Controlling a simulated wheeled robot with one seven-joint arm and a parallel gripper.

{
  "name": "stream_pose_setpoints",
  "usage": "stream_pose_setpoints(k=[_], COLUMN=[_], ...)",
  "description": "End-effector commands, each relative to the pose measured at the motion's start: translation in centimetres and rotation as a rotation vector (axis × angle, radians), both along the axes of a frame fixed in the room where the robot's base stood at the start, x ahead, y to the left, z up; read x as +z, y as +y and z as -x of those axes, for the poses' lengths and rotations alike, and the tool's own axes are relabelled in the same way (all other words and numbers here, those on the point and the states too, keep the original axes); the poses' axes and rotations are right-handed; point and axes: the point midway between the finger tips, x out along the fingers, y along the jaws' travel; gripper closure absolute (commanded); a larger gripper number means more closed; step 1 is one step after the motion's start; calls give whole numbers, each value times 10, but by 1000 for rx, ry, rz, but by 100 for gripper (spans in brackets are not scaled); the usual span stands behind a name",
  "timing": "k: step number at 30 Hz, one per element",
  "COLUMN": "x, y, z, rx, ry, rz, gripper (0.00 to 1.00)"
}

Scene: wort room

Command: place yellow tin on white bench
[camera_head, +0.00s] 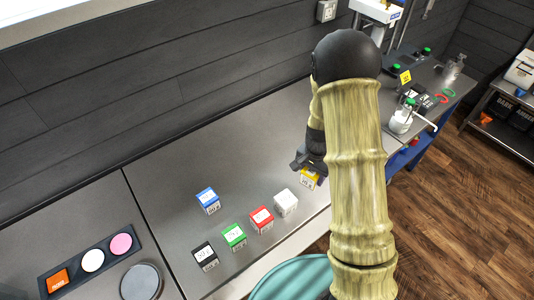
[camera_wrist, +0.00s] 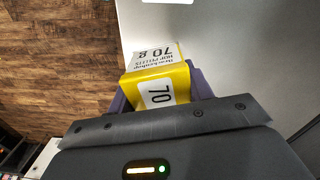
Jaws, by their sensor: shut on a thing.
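The yellow tin (camera_head: 309,180) is a small box with a white label reading "70 g". It also shows in the wrist view (camera_wrist: 182,84), between dark purple fingers. My gripper (camera_head: 306,163) is shut on it near the front edge of the bench. The bench top (camera_head: 255,140) looks grey in the head view, with a pale front edge in the wrist view (camera_wrist: 129,28). I cannot tell whether the tin touches the bench or hangs just above it. No clearly white bench top shows. My arm hides part of the bench on the right.
White (camera_head: 285,203), red (camera_head: 262,219), green (camera_head: 234,236), black (camera_head: 205,256) and blue (camera_head: 208,200) tins stand left of my gripper. Glassware (camera_head: 402,119) stands right. Bench behind the tins is clear.

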Motion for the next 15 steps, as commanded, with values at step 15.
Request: stream_pose_setpoints(k=[15], x=[21], y=[3], z=[-1], rx=[-252], ry=[-15], rz=[-12], gripper=[79])
